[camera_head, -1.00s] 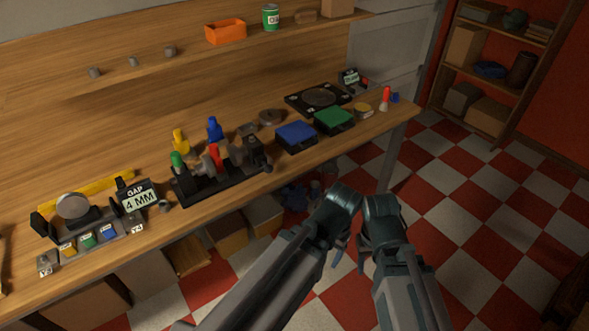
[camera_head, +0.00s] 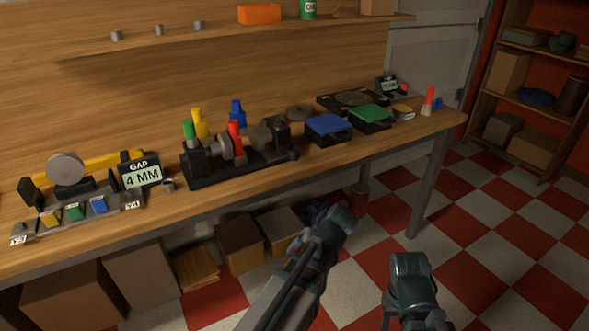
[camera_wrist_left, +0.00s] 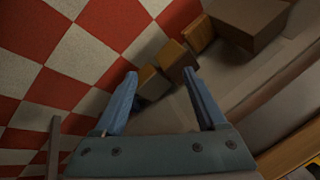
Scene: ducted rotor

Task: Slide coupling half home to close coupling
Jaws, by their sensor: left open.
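The coupling rig stands on the bench, a black base (camera_head: 205,178) with colored handles. It holds a light grey round coupling half (camera_head: 224,147) at left and a darker round half (camera_head: 262,138) at right. A red-handled piece (camera_head: 236,148) stands between them; I cannot tell the exact gap. My left gripper (camera_wrist_left: 163,75) is open and empty in the left wrist view, over the floor and boxes. In the head view it is below the bench's front edge, away from the rig. My right gripper (camera_head: 410,268) is over the floor at right, its fingers hidden.
A gap display reading 4 MM (camera_head: 143,176) and a tray of colored blocks (camera_head: 76,217) are left of the rig. Blue (camera_head: 328,127) and green (camera_head: 370,115) boxes are to its right. Cardboard boxes (camera_head: 240,244) are under the bench. The checkered floor in front is open.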

